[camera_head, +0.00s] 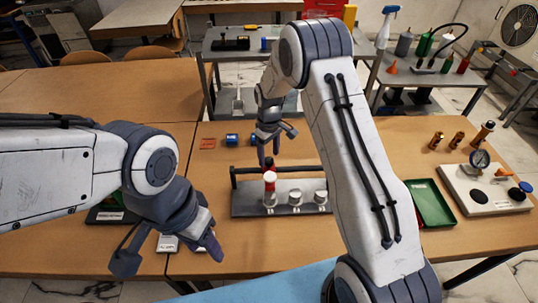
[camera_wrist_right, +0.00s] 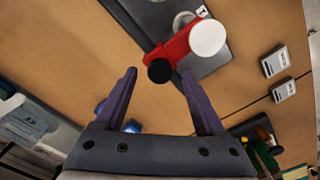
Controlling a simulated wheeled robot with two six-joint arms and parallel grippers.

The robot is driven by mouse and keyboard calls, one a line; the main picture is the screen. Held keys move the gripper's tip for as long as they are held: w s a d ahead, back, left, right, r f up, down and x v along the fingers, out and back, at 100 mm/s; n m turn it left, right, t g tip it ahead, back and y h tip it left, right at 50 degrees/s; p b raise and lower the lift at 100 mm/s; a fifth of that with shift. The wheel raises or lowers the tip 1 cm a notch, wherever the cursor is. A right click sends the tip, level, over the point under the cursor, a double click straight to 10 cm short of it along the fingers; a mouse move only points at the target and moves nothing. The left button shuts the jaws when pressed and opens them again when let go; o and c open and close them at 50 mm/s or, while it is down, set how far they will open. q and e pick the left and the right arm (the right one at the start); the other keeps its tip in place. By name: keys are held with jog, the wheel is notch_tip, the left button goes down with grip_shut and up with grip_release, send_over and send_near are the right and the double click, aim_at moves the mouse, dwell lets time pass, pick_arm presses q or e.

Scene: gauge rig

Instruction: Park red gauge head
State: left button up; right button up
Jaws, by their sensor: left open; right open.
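My left gripper (camera_head: 168,258) is open and empty at the table's front left.
Two white-topped posts (camera_head: 295,196) stand on the plate beside the red head, with a dark bar behind. A green tray (camera_head: 431,203) and a white board (camera_head: 487,188) with a dial gauge lie at right. Blue blocks (camera_head: 232,139) sit behind left.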

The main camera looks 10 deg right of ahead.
jog(key=shift+f, duration=0.8)
grip_shut()
dwell(0.9)
